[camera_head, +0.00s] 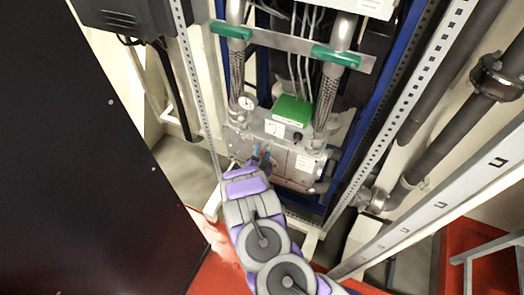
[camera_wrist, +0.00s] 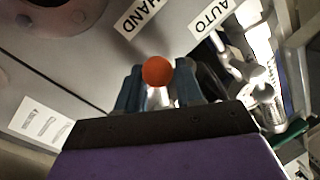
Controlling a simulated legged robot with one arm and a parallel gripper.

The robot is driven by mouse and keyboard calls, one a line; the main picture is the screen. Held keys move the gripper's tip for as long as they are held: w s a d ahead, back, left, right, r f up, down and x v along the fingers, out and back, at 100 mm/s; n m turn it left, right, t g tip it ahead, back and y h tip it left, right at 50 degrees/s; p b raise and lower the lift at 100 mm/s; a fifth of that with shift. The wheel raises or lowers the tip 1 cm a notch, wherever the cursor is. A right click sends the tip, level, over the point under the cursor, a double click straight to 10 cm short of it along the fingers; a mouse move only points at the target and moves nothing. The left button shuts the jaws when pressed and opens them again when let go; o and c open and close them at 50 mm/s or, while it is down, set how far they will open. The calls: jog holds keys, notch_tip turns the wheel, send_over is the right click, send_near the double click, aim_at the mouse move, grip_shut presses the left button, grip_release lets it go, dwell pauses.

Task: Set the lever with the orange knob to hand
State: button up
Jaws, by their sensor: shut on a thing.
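The orange knob (camera_wrist: 157,71) of the lever sits between the two blue-grey fingers of my gripper (camera_wrist: 159,84) in the wrist view. The fingers are shut on it, one on each side. The lever's shaft is mostly hidden, so I cannot tell which way it is set. On the grey panel beyond are a HAND label (camera_wrist: 142,17) on the left and an AUTO label (camera_wrist: 212,14) on the right. In the head view my gripper (camera_head: 262,163) reaches the front of a grey metal box (camera_head: 291,168); the knob is too small to make out there.
Above the box are a green unit (camera_head: 292,111), a round gauge (camera_head: 247,102) and two braided pipes with green handles (camera_head: 336,57). Perforated rails (camera_head: 400,110) flank the bay. A large dark panel (camera_head: 80,160) fills the left side.

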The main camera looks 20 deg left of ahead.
jog(key=shift+d+n, duration=0.1)
jog(key=shift+n, duration=0.2)
jog(key=o, duration=0.9)
jog(key=s+d, duration=0.2)
jog(key=s, duration=1.5)
jog(key=shift+d, duration=0.3)
